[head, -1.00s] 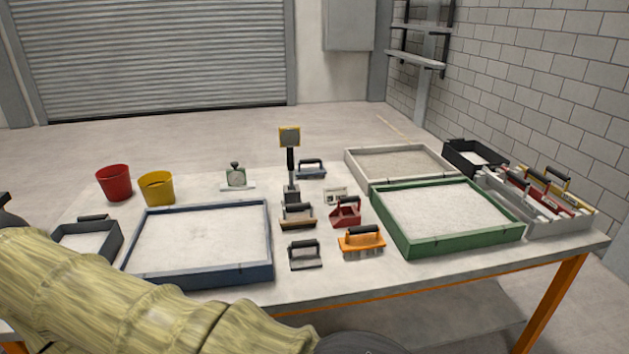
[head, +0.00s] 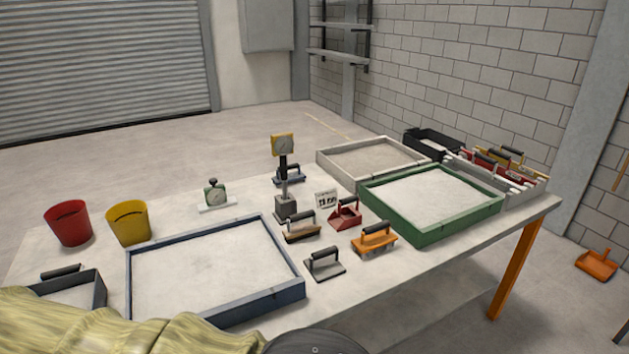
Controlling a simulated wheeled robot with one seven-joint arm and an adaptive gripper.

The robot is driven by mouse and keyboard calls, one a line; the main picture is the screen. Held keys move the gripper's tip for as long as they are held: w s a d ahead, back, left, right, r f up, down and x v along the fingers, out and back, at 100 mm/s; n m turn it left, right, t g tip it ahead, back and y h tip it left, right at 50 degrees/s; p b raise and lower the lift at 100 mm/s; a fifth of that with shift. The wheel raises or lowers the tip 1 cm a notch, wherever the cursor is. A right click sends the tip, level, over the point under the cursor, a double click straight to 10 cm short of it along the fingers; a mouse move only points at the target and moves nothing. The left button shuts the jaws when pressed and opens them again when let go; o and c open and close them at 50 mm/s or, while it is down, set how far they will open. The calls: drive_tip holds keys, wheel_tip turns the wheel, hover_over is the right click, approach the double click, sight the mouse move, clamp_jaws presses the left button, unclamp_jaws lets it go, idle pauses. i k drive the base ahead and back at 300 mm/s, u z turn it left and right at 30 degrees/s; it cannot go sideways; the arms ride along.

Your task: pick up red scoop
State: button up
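A red scoop (head: 346,214) with a dark handle sits near the middle of the table (head: 100,273), left of the green-framed sand tray (head: 418,234). An orange brush-like tool (head: 373,239) stands just in front of it, and a small sign (head: 326,201) stands behind it to the left. My arm, in a yellowish sleeve, crosses the bottom left of the head view. The fingers of my gripper do not show, and no part of it is at the scoop.
A blue-framed tray (head: 215,314) lies at front left. Beside the scoop are a wooden-based tool (head: 301,231), a grey float (head: 325,264) and a yellow-headed gauge (head: 283,147). Red (head: 68,224) and yellow (head: 129,223) buckets stand left.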

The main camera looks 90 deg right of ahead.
sight(346, 210)
drive_tip(key=z, duration=1.7)
